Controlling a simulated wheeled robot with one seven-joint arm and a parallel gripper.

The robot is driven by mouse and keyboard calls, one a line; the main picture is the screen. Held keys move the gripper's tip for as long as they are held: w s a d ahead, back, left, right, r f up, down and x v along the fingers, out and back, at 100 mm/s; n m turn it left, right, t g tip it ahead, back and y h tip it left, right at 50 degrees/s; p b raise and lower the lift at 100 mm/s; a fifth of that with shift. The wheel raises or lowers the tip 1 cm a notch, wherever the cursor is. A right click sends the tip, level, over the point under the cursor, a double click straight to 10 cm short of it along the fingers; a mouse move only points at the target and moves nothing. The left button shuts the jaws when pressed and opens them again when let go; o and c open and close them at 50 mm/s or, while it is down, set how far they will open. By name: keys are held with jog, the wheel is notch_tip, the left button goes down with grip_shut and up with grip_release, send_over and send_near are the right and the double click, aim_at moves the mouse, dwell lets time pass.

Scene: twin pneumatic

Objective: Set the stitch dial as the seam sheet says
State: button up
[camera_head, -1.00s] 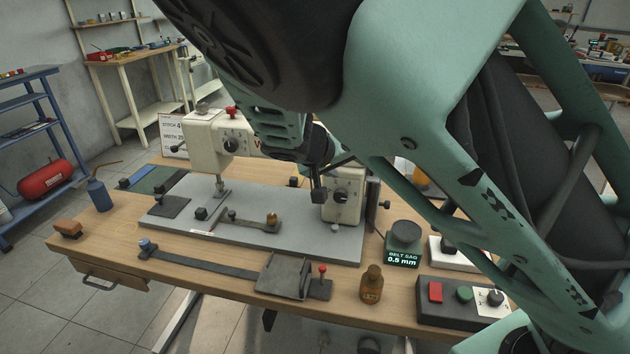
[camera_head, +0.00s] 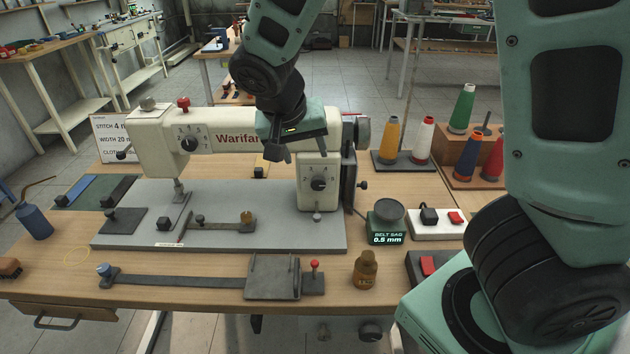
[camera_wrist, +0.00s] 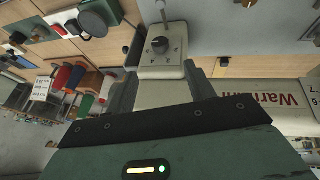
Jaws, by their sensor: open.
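The seam sheet (camera_head: 113,137) stands upright behind the machine's left end and reads STITCH 4 and WIDTH 20; its right edge is hidden. The cream sewing machine (camera_head: 220,141) has one black dial (camera_head: 189,143) on its left head and another dial (camera_head: 319,184) low on its right pillar. The right dial also shows in the wrist view (camera_wrist: 160,45); its exact setting is too small to read. My gripper (camera_head: 278,152) is above and left of the right dial, apart from it. In the wrist view my gripper (camera_wrist: 163,88) has its fingers apart, with nothing held.
A grey bed plate (camera_head: 270,236) lies under the machine. In front are a metal strip with a clamp (camera_head: 273,277) and a brown bottle (camera_head: 365,271). To the right are a belt sag gauge (camera_head: 386,224), a switch box (camera_head: 437,222) and thread cones (camera_head: 391,139).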

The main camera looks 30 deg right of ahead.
aim_at(317, 182)
jog(key=b+x, duration=0.1)
jog(key=x, duration=1.1)
jog(key=shift+f, duration=0.25)
jog(key=c, duration=1)
